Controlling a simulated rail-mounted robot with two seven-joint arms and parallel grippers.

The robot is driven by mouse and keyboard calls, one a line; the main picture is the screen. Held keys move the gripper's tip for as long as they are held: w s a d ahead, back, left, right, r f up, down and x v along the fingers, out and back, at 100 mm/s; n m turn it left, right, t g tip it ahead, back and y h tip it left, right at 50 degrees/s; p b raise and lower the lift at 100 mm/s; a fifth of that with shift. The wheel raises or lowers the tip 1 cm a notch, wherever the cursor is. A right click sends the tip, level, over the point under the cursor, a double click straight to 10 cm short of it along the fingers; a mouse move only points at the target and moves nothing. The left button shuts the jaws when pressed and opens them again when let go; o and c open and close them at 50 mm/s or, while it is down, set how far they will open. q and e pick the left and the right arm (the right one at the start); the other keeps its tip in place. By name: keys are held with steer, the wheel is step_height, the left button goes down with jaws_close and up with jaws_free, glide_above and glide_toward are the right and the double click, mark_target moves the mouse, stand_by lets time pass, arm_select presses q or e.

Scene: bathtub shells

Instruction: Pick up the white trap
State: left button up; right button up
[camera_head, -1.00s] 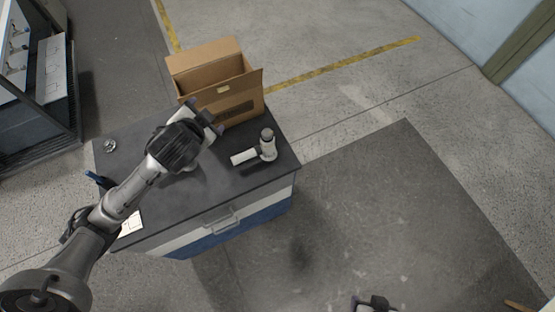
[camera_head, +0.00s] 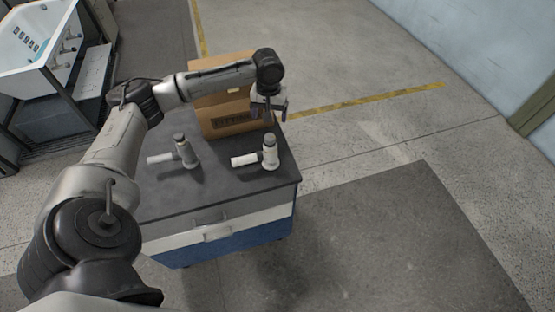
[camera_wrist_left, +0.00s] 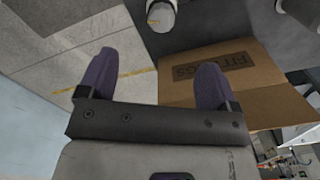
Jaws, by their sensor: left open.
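Two white traps with grey caps stand on the dark top of the cart (camera_head: 225,192). The right trap (camera_head: 269,152) is near the right edge, and the left trap (camera_head: 184,154) stands left of it. My left gripper (camera_head: 268,114) is open and empty, above and behind the right trap, beside the box. In the left wrist view, my open fingers (camera_wrist_left: 155,80) have nothing between them. One white trap (camera_wrist_left: 160,13) is at the top edge, partly cut off, and the other (camera_wrist_left: 303,12) is at the top right corner. My right gripper is not in view.
An open cardboard box (camera_head: 228,118) marked "FITTINGS" stands at the cart's back, partly hidden behind my left arm; it also shows in the left wrist view (camera_wrist_left: 235,72). A white tub shell (camera_head: 38,42) is in a dark rack at far left. The floor to the right is clear.

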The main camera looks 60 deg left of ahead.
mark_target(270, 137)
arm_select(q)
step_height(270, 137, down, 14)
steer(key=shift+a+r+n+b, duration=0.15)
steer(key=shift+n+b, duration=0.35)
steer(key=shift+n, duration=0.5)
steer(key=shift+c, duration=0.3)
steer(key=c, duration=1.4)
